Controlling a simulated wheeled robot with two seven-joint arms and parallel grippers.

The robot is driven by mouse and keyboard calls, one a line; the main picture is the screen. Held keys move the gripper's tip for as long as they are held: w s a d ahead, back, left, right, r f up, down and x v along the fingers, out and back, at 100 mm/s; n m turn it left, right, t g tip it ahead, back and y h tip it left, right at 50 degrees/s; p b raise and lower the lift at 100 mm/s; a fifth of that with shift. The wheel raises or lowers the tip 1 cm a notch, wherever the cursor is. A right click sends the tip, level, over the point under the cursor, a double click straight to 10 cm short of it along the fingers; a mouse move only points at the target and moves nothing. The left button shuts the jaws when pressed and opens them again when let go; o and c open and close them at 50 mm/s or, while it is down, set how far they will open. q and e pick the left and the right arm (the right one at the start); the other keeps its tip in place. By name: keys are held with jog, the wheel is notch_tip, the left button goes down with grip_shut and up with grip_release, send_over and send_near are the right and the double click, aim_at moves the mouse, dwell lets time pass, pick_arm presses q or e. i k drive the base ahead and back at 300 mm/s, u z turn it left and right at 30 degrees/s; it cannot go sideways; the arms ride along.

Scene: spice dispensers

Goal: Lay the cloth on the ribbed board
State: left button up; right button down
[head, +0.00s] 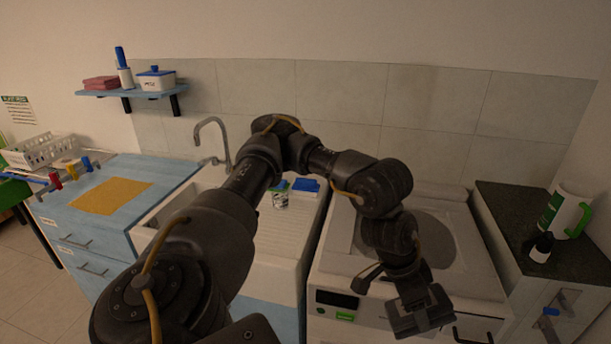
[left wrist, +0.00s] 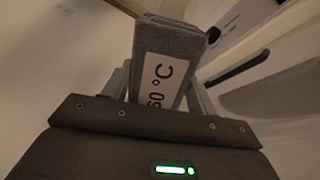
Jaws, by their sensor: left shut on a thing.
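The grey folded cloth (left wrist: 175,38), with a white label reading "60 °C", is in the left wrist view, pinched between the fingers of my left gripper (left wrist: 162,85). In the head view my left gripper (head: 420,314) hangs low in front of the white machine, to the right of the board; I cannot make out the cloth there. The white ribbed board (head: 283,237) lies beside the sink, partly hidden by my left arm.
A jar (head: 280,201) with a green lid and a blue item (head: 305,185) stand at the board's back. The tap (head: 214,143) rises behind the sink. The white machine (head: 335,262) is right of the board.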

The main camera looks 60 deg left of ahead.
aim_at(265, 235)
jog(key=u, duration=0.25)
jog(key=i, duration=0.8)
jog(key=u, duration=0.9)
jog(key=i, duration=0.45)
jog(key=u, duration=0.45)
